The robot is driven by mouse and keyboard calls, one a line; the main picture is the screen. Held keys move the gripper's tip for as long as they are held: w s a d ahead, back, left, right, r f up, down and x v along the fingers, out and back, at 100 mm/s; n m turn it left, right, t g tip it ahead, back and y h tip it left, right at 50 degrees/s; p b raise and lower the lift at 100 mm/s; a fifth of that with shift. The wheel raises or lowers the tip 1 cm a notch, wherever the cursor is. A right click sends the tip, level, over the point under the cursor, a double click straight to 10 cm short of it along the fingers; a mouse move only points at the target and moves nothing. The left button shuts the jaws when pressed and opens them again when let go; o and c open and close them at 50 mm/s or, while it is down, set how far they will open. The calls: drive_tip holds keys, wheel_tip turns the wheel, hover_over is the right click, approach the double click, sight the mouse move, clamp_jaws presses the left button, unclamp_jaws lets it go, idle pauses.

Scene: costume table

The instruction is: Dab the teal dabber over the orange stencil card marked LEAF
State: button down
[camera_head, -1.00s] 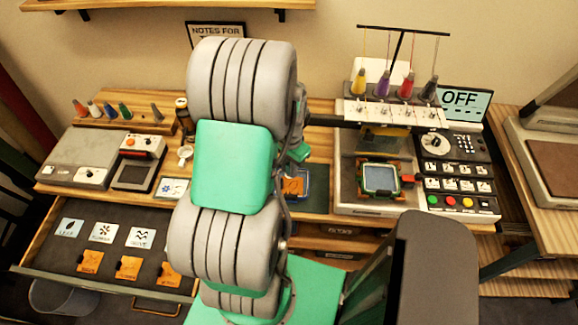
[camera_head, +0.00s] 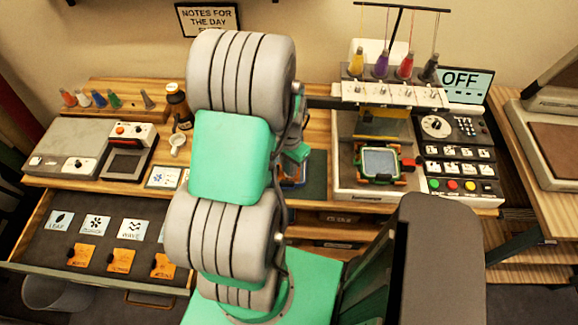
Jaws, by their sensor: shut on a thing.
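My gripper and whatever it holds are hidden behind my own arm in the middle of the view. I cannot make out a teal dabber; the dabber rack (camera_head: 100,118) at the back left holds several coloured pegs and has a gap before the grey one. Orange stencil cards (camera_head: 121,261) lie in the open drawer at the front left; their markings are too small to read. A blue-edged tray (camera_head: 297,170) with a bit of orange on it shows just right of my arm, mostly hidden, so I cannot tell which card it bears.
The open drawer (camera_head: 35,240) also holds white cards, one marked LEAF (camera_head: 60,221). A brown bottle (camera_head: 179,108) and a white cup (camera_head: 177,144) stand left of my arm. An embroidery machine (camera_head: 385,130) with a hoop stands to the right.

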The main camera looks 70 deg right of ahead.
drive_tip(key=shift+f+b, duration=0.45)
drive_tip(key=shift+f, duration=0.15)
idle(1.3)
drive_tip(key=shift+r, duration=0.1)
wheel_tip(320, 180, up, 7)
drive_tip(key=p, duration=0.5)
drive_tip(key=shift+f, duration=0.2)
drive_tip(key=f+b, duration=0.1)
drive_tip(key=f, duration=0.1)
drive_tip(key=f+b, duration=0.1)
drive_tip(key=b, duration=0.1)
drive_tip(key=s+d+f+b, duration=0.1)
drive_tip(key=f, duration=0.1)
drive_tip(key=shift+f, duration=0.3)
drive_tip(key=shift+f+b, duration=0.6)
drive_tip(key=shift+b, duration=0.1)
idle(1.5)
